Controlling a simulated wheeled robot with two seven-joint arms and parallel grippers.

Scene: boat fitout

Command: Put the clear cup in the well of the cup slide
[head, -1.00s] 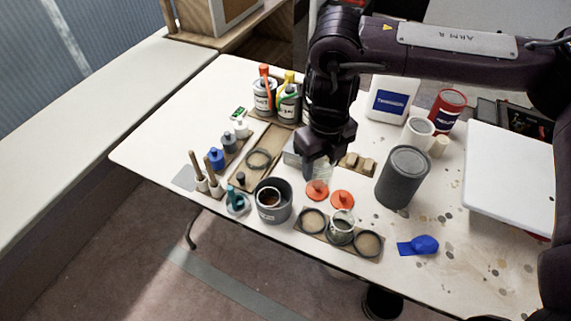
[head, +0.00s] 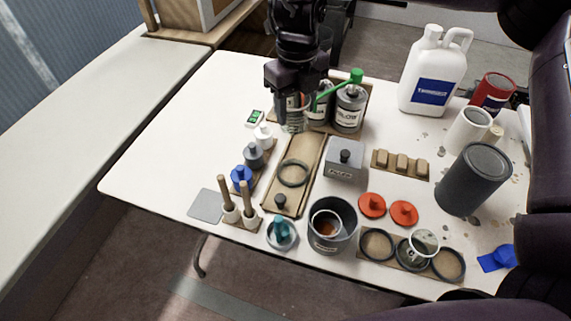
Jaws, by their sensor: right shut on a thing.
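My right gripper (head: 292,104) comes down from the top of the head view, shut on the clear cup (head: 293,124). The cup is see-through, hangs below the fingers and is partly hidden by them. It appears to be above the table near the far end of the cup slide. The cup slide (head: 308,153) is a long tan board with a dark ring around its well (head: 293,173) and a black knob (head: 280,201) at its near end. The well looks empty. The cup is apart from it, farther back. My left gripper is not in view.
Paint cans (head: 349,108) stand behind and right of the gripper. Small bottles (head: 253,156) line the slide's left side. A grey box (head: 344,163) stands on its right. A dark pot (head: 332,224) is nearer. A white jug (head: 433,80) stands at the back right.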

